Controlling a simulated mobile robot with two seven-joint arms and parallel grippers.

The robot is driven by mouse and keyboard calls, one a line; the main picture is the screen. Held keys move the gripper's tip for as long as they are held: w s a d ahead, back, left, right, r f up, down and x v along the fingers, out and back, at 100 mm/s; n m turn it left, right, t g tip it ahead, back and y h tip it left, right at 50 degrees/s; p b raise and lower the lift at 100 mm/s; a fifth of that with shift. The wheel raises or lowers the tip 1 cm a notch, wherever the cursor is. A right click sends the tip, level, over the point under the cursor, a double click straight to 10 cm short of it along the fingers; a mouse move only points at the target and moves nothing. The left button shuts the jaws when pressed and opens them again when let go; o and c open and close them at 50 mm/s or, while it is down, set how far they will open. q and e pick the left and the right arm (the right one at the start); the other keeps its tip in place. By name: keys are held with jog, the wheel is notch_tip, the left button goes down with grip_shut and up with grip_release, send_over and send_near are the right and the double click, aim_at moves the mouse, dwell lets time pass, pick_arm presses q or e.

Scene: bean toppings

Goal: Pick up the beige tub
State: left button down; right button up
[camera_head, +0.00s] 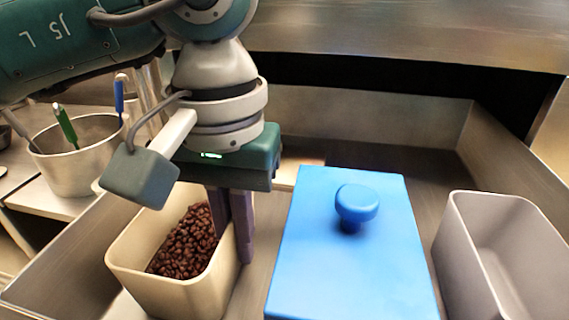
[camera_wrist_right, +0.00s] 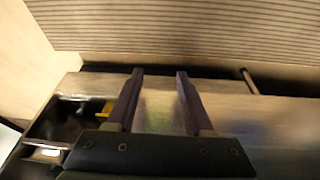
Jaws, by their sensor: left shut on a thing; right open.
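The beige tub (camera_head: 178,296), holding dark brown beans (camera_head: 187,246), stands at the lower left of the head view, in the metal well. My left gripper (camera_head: 236,255) points down at the tub's right wall, its purple fingers shut on that wall. Part of the tub's back rim is hidden behind the gripper. My right gripper (camera_wrist_right: 158,75) shows only in the right wrist view, with its two fingers apart and nothing between them.
A blue lid with a round knob (camera_head: 340,265) lies just right of the tub. A grey empty tub (camera_head: 500,260) stands at the far right. A metal pot (camera_head: 85,165) with green- and blue-handled utensils stands at the left. Metal walls (camera_head: 520,165) bound the well.

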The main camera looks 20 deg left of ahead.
pick_arm(q)
jog(key=shift+f, duration=0.1)
notch_tip(320, 180, up, 72)
jog(key=a+f+m+p, duration=0.1)
jog(key=a+m+p, duration=0.15)
jog(key=p, duration=5.25)
jog(key=s+r+p, duration=0.2)
jog(key=r+p, duration=1.5)
jog(key=s+r+p, duration=0.3)
jog(key=r+p, duration=1.4)
jog(key=p, duration=0.1)
jog(key=shift+d+p, duration=0.3)
jog(key=shift+d, duration=0.05)
